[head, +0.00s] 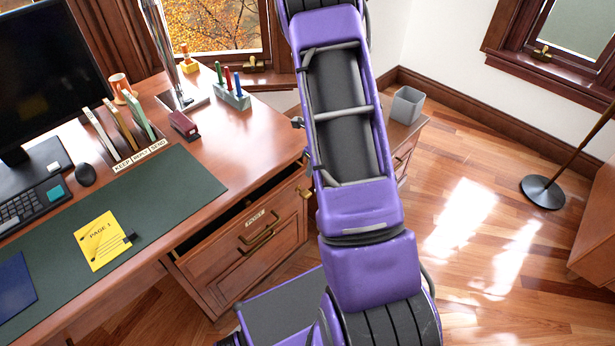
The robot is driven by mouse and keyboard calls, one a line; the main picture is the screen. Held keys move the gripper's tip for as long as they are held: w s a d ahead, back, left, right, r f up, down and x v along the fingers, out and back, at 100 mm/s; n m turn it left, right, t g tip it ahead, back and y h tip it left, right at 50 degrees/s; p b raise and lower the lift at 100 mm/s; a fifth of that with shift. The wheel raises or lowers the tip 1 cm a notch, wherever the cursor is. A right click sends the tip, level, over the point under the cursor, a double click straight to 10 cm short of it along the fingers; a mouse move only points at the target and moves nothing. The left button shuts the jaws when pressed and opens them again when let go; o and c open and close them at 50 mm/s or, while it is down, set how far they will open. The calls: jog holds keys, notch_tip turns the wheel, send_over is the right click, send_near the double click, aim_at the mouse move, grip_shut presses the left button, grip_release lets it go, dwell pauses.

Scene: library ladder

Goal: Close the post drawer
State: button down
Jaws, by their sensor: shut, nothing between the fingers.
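The post drawer (225,238) is in the desk's pedestal, just left of my arm in the head view. A dark gap shows between the desk top and the drawer front, so the drawer looks pulled part way out. My purple arm rises through the middle and leaves the top of the picture.
The desk top (262,125) holds a monitor, keyboard, mouse, labelled file rack (128,140), stapler (184,125), pen block (232,95) and a yellow page (102,240). A low cabinet with a grey bin (407,104) stands behind my arm.

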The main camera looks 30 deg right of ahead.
jog(key=s+d+f+t+y+b, duration=0.2)
jog(key=s, duration=0.2)
jog(key=t+b, duration=0.3)
jog(key=t, duration=0.1)
send_near(302, 176)
notch_tip(302, 176, down, 4)
jog(key=w, duration=0.1)
jog(key=w+a, duration=0.1)
jog(key=w, duration=0.1)
jog(key=shift+w+a, duration=0.1)
jog(key=shift+w, duration=0.35)
